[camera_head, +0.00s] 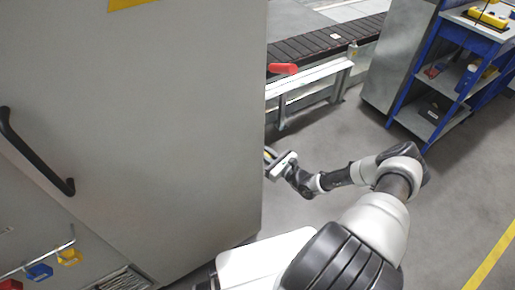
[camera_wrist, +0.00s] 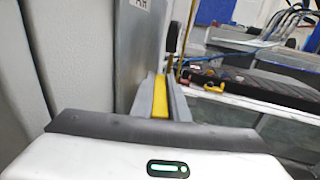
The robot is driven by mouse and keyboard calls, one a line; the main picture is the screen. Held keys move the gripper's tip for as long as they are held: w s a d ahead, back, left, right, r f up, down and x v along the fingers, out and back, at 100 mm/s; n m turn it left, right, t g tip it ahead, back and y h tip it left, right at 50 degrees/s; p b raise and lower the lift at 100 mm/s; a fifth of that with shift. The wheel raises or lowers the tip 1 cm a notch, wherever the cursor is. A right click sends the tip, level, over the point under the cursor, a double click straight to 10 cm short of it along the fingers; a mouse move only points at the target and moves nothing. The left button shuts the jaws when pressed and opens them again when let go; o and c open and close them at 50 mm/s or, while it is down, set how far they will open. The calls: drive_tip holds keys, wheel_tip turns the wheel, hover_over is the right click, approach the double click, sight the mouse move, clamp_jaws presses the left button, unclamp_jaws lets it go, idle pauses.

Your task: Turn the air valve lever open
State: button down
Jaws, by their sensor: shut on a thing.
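The air valve lever (camera_wrist: 160,97) shows in the wrist view as a narrow yellow bar beside the grey cabinet wall. My gripper (camera_wrist: 161,84) is shut on it, with a grey finger visible along the bar's right side. In the head view my gripper (camera_head: 271,155) is at the right edge of the large grey cabinet, which hides part of the fingers. A small bit of yellow shows there. The valve body and the lever's pivot are hidden, so the lever's angle cannot be told.
The grey cabinet (camera_head: 170,110) fills the left, with a black handle (camera_head: 38,155). A conveyor (camera_head: 320,42) with a red handle (camera_head: 283,69) stands behind my gripper. A blue-framed shelf cart (camera_head: 445,70) is at the back right. Floor right of my arm is clear.

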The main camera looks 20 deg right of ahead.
drive_tip(key=c, duration=1.7)
unclamp_jaws()
drive_tip(key=shift+s+d, duration=0.1)
drive_tip(key=p+v, duration=0.2)
drive_tip(key=v, duration=1.5)
drive_tip(key=shift+s, duration=0.2)
